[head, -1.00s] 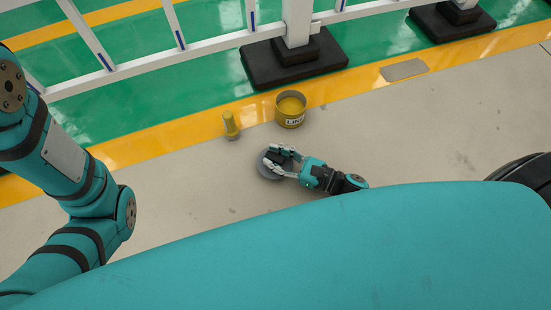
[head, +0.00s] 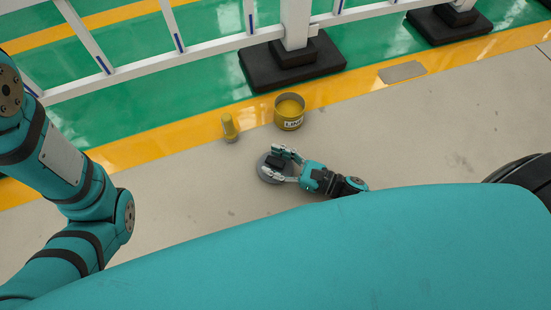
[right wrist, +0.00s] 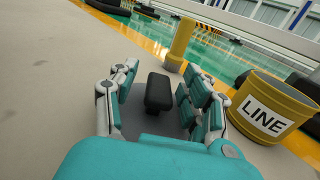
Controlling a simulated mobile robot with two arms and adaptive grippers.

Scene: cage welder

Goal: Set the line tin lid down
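The line tin lid (head: 264,174) is a grey disc with a black block handle (right wrist: 159,92), and it appears to lie flat on the concrete floor. My right gripper (head: 274,162) is low over the lid with its fingers spread. In the right wrist view the fingers stand on both sides of the handle with gaps between, so it is not gripped. The yellow tin (head: 289,112) marked LINE stands upright and open just beyond the lid; it also shows in the right wrist view (right wrist: 270,108). My left gripper is out of view; only the left arm shows.
A yellow cylindrical piece (head: 229,127) stands left of the tin. A yellow floor stripe (head: 160,143) and a white fence on black feet (head: 290,66) lie behind. Bare concrete (head: 430,130) is free to the right.

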